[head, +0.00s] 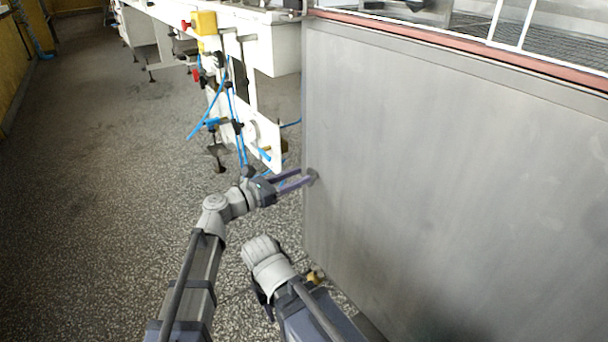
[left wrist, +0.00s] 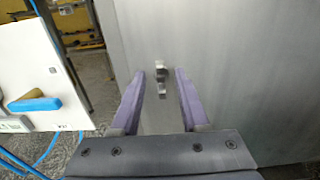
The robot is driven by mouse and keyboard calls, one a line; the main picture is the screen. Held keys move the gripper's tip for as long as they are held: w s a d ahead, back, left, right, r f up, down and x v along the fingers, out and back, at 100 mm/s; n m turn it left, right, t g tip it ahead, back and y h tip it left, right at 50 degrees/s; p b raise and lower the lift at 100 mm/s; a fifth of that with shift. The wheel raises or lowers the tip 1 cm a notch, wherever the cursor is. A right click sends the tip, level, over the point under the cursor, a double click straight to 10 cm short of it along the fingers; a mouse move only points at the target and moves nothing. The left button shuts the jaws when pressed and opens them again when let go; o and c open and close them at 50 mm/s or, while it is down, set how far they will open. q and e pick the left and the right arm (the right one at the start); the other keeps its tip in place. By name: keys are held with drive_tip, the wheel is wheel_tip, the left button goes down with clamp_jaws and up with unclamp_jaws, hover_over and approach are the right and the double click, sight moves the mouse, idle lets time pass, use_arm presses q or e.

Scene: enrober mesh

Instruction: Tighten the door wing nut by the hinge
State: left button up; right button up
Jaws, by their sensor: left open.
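The wing nut (left wrist: 161,74) is a small grey metal piece with lobes one above the other, on the grey door panel (left wrist: 240,80) in the left wrist view. In the head view it shows as a small grey piece (head: 314,176) near the left edge of the large metal panel (head: 450,170). My left gripper (head: 304,176) is open, its two purple fingers pointing at the panel. In the left wrist view the nut appears between the fingertips, with gaps on both sides. I cannot tell whether the fingertips reach around it.
Left of the panel stands a white machine frame (head: 265,140) with blue hoses (head: 232,110) and a yellow box (head: 204,22). A blue handle (left wrist: 34,104) shows on it in the left wrist view. The speckled floor (head: 100,200) at left is clear.

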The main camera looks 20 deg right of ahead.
use_arm(q)
drive_tip(key=shift+x, duration=1.25)
drive_tip(key=shift+c, duration=0.2)
clamp_jaws()
